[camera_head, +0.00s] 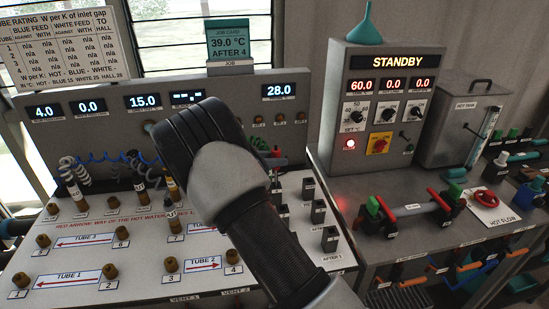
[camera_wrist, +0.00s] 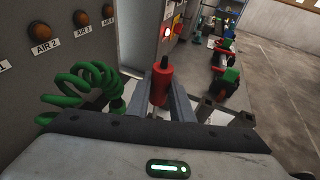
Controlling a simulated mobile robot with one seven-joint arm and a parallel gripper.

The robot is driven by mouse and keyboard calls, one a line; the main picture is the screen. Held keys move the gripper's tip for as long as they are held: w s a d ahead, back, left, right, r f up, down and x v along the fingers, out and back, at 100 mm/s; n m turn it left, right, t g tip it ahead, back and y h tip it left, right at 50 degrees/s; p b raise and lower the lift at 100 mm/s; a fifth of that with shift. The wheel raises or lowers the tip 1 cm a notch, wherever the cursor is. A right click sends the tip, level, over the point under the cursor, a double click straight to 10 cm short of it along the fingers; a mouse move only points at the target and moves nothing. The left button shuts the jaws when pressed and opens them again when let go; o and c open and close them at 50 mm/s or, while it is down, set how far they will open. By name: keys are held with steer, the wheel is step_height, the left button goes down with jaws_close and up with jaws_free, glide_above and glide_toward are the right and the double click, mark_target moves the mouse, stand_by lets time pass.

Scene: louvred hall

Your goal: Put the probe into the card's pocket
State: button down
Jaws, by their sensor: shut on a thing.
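The job card (camera_head: 228,44) is teal and reads 39.0 °C, AFTER 4; it stands above the panel's top edge. In the wrist view my gripper (camera_wrist: 162,100) is shut on a red cylinder with a dark tip, which looks like the probe (camera_wrist: 160,84). A green coiled lead (camera_wrist: 80,88) hangs left of it. In the head view my wrist hides most of the fingers; a little red and green shows past it. Several dark pocket blocks stand on the sloping bench to the right of my arm, one of them nearest the front (camera_head: 329,244). Their small labels read AFTER, but the numbers are hard to read.
Other coiled-lead probes (camera_head: 139,182) stand at the left of the bench (camera_head: 110,232), among several brown knobs. An upright panel (camera_head: 60,135) rises behind. To the right are a STANDBY control box (camera_head: 396,100), a hot tank (camera_head: 459,125) and red-handled pipework (camera_head: 440,203).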

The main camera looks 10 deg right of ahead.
mark_target(275, 170)
steer(key=shift+f+b, duration=0.95)
steer(key=shift+f, duration=1.15)
steer(key=c, duration=1.5)
jaws_free()
steer(key=shift+r, duration=0.1)
steer(key=a+r+p, duration=0.1)
steer(key=s+a+r+p, duration=0.1)
steer(key=r+p, duration=0.1)
steer(key=a+r+p, duration=0.1)
steer(key=a+r, duration=0.1)
steer(key=shift+s+r, duration=0.2)
steer(key=shift+r, duration=0.05)
steer(key=v, duration=1.7)
steer(key=shift+s+a, duration=0.1)
steer(key=shift+a, duration=0.1)
